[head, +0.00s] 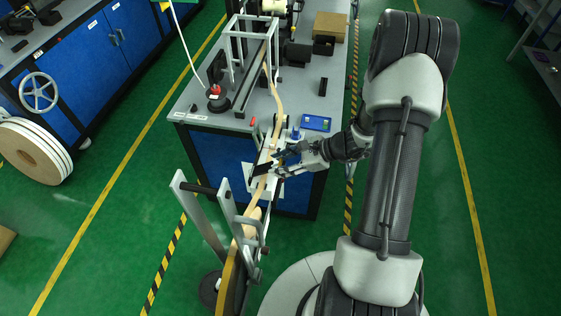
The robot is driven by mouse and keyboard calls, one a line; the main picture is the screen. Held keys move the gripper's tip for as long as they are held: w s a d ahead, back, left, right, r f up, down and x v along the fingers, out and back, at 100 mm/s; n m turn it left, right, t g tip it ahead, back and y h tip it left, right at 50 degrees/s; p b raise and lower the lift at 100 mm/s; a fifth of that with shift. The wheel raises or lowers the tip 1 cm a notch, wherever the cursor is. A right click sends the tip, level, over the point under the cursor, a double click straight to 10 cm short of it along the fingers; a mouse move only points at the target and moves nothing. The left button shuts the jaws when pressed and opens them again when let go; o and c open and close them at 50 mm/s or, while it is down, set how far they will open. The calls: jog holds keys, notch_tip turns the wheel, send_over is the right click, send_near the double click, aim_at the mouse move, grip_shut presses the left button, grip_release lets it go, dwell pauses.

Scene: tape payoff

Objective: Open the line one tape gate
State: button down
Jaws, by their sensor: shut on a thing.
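A tan tape (277,100) runs along the blue-sided bench and down over its front edge. A small gate assembly with a white plate (268,187) and a dark flap (262,169) sits around the tape at that edge. My gripper (280,164) reaches in from the right and is shut at the gate's right side, on what looks like its dark part. The fingers hide most of the grasped part, and I cannot tell how far the gate stands open.
A grey guide frame (214,225) with rollers stands in front of the bench. On the bench top (305,98) are a blue panel device (316,123), a red-topped button (215,91) and several dark blocks.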

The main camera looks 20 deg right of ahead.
aim_at(267, 167)
jog(key=w+a+r+g+h+p, duration=0.1)
jog(key=p, duration=0.1)
jog(key=w+a+r+g+h+p, duration=0.1)
jog(key=r+h+p, duration=0.1)
jog(key=a+r+g+h+p, duration=0.1)
jog(key=p, duration=0.2)
jog(key=shift+w+a+r, duration=0.15)
jog(key=shift+w+a, duration=0.25)
jog(key=shift+w+a+r+p, duration=0.2)
jog(key=shift+w+a+p, duration=0.55)
jog(key=shift+a, duration=0.35)
jog(key=c, duration=1.2)
grip_release()
jog(key=shift+w+a, duration=0.1)
jog(key=shift+o, duration=0.2)
jog(key=v, duration=1.2)
jog(key=shift+a, duration=0.1)
